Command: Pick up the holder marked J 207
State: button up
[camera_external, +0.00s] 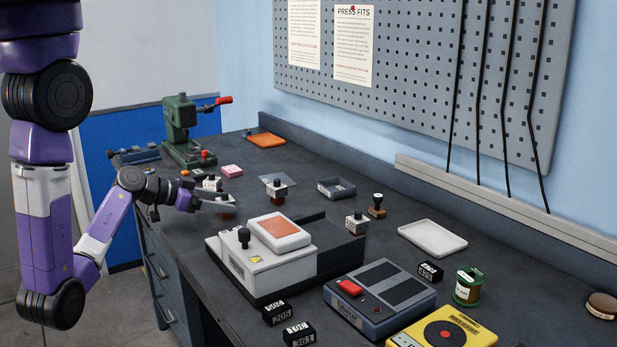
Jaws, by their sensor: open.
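My gripper (213,198) is open, low over the left part of the bench. It is right by a small holder (224,209) with a pale block and brown foot, and covers part of it; I cannot tell whether they touch. A similar holder (212,184) stands just behind. Another holder (277,191) stands on a thin pale plate to the right, and one more (356,223) stands by the black tray. Their marks are too small to read, so I cannot tell which is J 207.
A white machine with an orange pad (280,232) stands at centre. Black numbered blocks (276,312) lie near the front edge. A green press (183,134) stands at the back left. A grey device (380,297), yellow device (443,335) and white tray (432,238) fill the right.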

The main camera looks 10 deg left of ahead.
aim_at(236, 215)
jog(key=shift+p+x, duration=0.45)
jog(key=shift+x, duration=1.95)
jog(key=shift+r, duration=0.15)
grip_shut()
